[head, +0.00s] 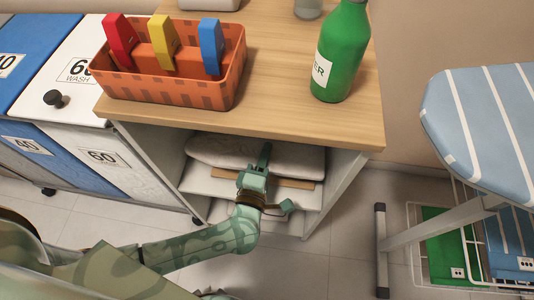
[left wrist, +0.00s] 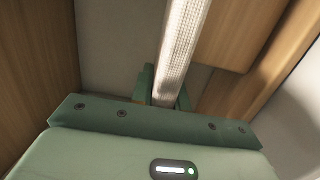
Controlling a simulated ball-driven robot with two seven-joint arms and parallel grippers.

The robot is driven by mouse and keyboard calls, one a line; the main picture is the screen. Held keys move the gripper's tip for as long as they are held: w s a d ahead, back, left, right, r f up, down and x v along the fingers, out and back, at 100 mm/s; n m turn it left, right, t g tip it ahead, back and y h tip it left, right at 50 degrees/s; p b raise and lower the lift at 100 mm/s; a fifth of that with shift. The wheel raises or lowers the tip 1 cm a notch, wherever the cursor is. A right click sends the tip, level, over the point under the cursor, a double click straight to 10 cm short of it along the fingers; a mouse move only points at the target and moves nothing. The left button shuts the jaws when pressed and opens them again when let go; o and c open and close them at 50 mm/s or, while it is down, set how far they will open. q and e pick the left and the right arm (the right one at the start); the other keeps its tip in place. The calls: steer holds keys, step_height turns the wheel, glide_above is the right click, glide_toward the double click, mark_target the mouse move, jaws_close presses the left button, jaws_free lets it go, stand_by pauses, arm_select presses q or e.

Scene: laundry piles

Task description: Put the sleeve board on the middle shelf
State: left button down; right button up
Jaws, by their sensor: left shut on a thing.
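The sleeve board (head: 220,152) is a long, pale, padded board inside the open shelf unit, under the wooden top. My left gripper (head: 262,160) reaches into the unit at its front and is shut on it. In the left wrist view the left gripper (left wrist: 165,95) has its fingers on either side of a pale woven strip, the board's edge (left wrist: 184,45). A white shelf (head: 205,184) shows just below the board; I cannot tell whether the board rests on it. My right gripper is not in view.
An orange basket (head: 180,92) with red, yellow and blue pegs and a green bottle (head: 341,55) stand on the wooden top (head: 275,105). Washing bins (head: 105,158) stand left. A striped ironing board (head: 480,120) is at right. A brown flat piece (head: 298,184) lies below the sleeve board.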

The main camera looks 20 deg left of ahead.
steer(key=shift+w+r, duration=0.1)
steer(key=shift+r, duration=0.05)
arm_select(q)
steer(key=c, duration=1.4)
jaws_free()
steer(key=shift+f, duration=0.1)
steer(key=shift+o, duration=0.2)
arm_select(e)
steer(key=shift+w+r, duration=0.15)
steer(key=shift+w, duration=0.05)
